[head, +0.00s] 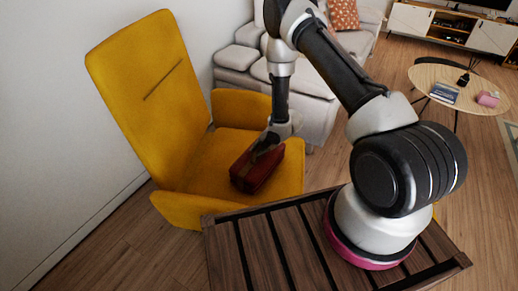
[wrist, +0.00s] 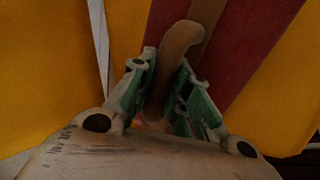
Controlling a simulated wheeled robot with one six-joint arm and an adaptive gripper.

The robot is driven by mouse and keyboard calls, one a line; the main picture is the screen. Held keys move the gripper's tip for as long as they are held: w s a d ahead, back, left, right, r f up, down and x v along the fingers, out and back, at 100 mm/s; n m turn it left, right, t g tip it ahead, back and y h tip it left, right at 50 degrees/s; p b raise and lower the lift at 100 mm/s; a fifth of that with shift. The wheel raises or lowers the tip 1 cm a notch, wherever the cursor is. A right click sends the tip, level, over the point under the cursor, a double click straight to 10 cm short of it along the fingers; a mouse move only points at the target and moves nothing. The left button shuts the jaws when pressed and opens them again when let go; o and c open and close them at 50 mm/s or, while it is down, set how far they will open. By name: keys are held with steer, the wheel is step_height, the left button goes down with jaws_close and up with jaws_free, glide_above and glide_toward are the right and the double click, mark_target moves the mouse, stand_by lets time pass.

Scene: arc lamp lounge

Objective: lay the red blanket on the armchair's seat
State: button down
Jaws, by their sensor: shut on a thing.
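The red blanket (head: 257,178) is a folded, box-shaped bundle with a brown strap. It is at the front part of the yellow armchair's seat (head: 212,160), between the armrests. I cannot tell whether it rests on the seat or hangs just above it. My gripper (head: 266,147) points down at the top of the bundle. In the wrist view, the green-padded fingers of my gripper (wrist: 165,80) are closed around the brown strap handle (wrist: 178,48). The red blanket (wrist: 250,40) lies beyond it, with yellow upholstery on both sides. The blanket's underside is hidden.
The armchair's tall back (head: 145,85) stands at the left, near a white wall. A pale grey sofa (head: 312,105) is behind the armchair. A round wooden table (head: 432,78) holding a pink object (head: 488,98) is at the right. Open wooden floor lies between.

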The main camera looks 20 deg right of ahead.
steer(key=c, duration=1.4)
jaws_free()
steer(key=shift+o, duration=0.2)
steer(key=s+d+r+m+h, duration=0.25)
steer(key=d+r+m, duration=0.2)
steer(key=r, duration=0.85)
steer(key=s+d+r+m+h, duration=0.1)
steer(key=s+d+r+m, duration=0.4)
steer(key=r, duration=0.9)
steer(key=s+d+r+m+h, duration=0.2)
steer(key=d+r+m, duration=0.3)
steer(key=r, duration=0.8)
steer(key=s+r+m, duration=0.6)
steer(key=s, duration=0.7)
steer(key=s+r+m, duration=0.6)
steer(key=s+r, duration=0.1)
steer(key=s, duration=0.6)
steer(key=shift+d+r+g+y, duration=0.2)
steer(key=shift+d+g+y, duration=0.05)
steer(key=shift+g+y, duration=0.2)
